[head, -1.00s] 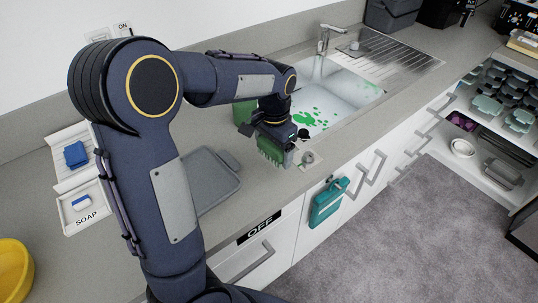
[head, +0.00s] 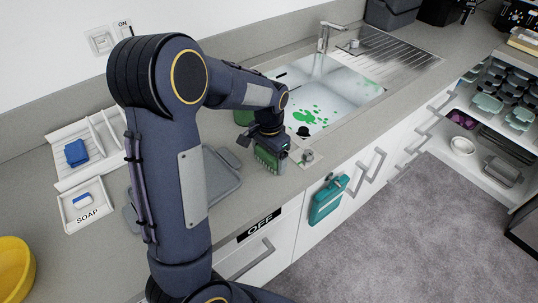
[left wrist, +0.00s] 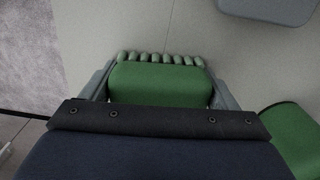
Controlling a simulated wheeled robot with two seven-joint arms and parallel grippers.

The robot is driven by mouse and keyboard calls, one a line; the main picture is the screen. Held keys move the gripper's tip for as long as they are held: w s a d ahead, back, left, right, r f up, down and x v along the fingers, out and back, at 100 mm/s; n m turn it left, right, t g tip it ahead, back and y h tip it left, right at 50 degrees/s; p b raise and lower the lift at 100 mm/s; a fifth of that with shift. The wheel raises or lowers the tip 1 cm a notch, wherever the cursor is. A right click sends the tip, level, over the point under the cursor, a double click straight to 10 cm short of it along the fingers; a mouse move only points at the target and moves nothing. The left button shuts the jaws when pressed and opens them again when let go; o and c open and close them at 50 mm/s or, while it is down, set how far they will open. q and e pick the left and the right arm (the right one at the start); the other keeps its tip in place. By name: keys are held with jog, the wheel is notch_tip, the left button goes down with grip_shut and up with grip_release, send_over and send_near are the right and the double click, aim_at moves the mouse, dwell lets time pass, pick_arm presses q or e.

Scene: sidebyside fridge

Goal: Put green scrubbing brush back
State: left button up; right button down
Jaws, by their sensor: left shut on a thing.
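The green scrubbing brush (head: 268,158) is in my left gripper (head: 270,150), over the counter strip in front of the sink. In the left wrist view the brush (left wrist: 160,84) sits between the two grey fingers (left wrist: 160,88), with its row of pale green bristles at the far side. The fingers are shut on it. Whether the bristles touch the counter I cannot tell. A white rack (head: 84,168) with a blue sponge (head: 76,153) and a soap tray (head: 84,204) stands at the left. My right gripper is not in view.
The sink (head: 335,85) has green stains. A green block (head: 243,117) stands behind the gripper and also shows in the left wrist view (left wrist: 294,135). A grey board (head: 222,172) lies left of the brush. A yellow bowl (head: 14,268) is at lower left.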

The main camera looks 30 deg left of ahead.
pick_arm(q)
jog(key=shift+f, duration=0.2)
jog(key=o, duration=1.3)
jog(key=r, duration=0.7)
jog(key=shift+w+a+r, duration=0.1)
jog(key=shift+a+r, duration=0.1)
jog(key=shift+r, duration=0.5)
jog(key=s+d+n+t+h, duration=0.1)
jog(key=s+d+t, duration=0.1)
jog(key=s, duration=0.5)
jog(key=s+d+r+n+t+h, duration=0.1)
jog(key=s+d+n, duration=0.1)
jog(key=s, duration=0.6)
jog(key=s+d+r+n+t+h, duration=0.1)
jog(key=s+d+n+t, duration=0.1)
jog(key=s, duration=0.5)
jog(key=shift+s+d+t+h, duration=0.15)
jog(key=shift+d+t+h, duration=0.2)
jog(key=shift+d, duration=0.5)
